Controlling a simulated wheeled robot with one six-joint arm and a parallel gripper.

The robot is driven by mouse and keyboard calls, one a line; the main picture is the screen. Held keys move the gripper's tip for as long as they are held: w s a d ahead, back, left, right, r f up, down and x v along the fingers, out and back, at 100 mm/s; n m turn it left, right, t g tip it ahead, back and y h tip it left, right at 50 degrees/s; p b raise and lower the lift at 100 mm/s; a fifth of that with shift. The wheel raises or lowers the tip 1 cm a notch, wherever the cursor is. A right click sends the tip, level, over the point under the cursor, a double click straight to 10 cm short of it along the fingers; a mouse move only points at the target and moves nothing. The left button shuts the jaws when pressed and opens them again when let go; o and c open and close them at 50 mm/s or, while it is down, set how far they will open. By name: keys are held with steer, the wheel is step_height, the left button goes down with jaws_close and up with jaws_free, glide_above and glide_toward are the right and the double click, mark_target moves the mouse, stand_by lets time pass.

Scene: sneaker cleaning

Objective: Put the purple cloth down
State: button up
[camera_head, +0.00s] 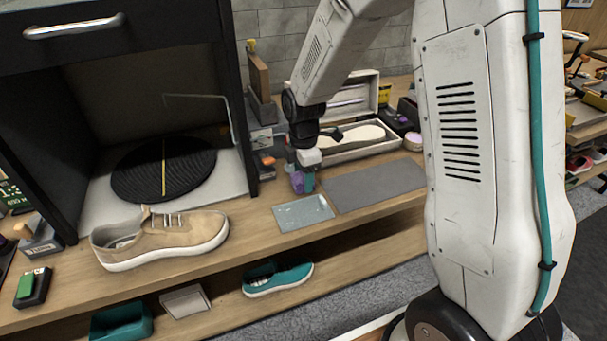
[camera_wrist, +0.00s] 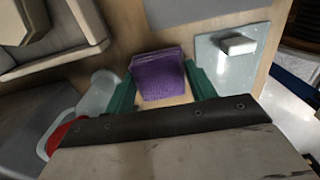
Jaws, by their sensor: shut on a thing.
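My gripper (camera_head: 303,181) points down over the workbench, just behind the pale tray. Its green fingers are shut on the purple cloth (camera_head: 297,182). In the wrist view the cloth (camera_wrist: 158,74) is a folded, textured purple pad between the two green fingers of my gripper (camera_wrist: 161,84). Bare wood shows around it. I cannot tell whether the cloth touches the bench or hangs just above it.
A grey mat (camera_head: 375,185) lies to the right and an open box (camera_head: 350,152) behind. A tan sneaker (camera_head: 165,238) sits left.

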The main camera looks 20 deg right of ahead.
steer(key=o, duration=1.1)
steer(key=shift+f, duration=0.1)
step_height(320, 180, up, 12)
steer(key=s+d+r+m, duration=0.1)
steer(key=s+r+m, duration=0.3)
steer(key=s+r, duration=0.25)
steer(key=s+d+r+m, duration=0.1)
steer(key=s+r+m, duration=0.1)
steer(key=s+m, duration=0.5)
steer(key=s+d+r+m+t, duration=0.1)
steer(key=s+m, duration=0.6)
steer(key=s, duration=0.9)
steer(key=shift+s+r, duration=0.35)
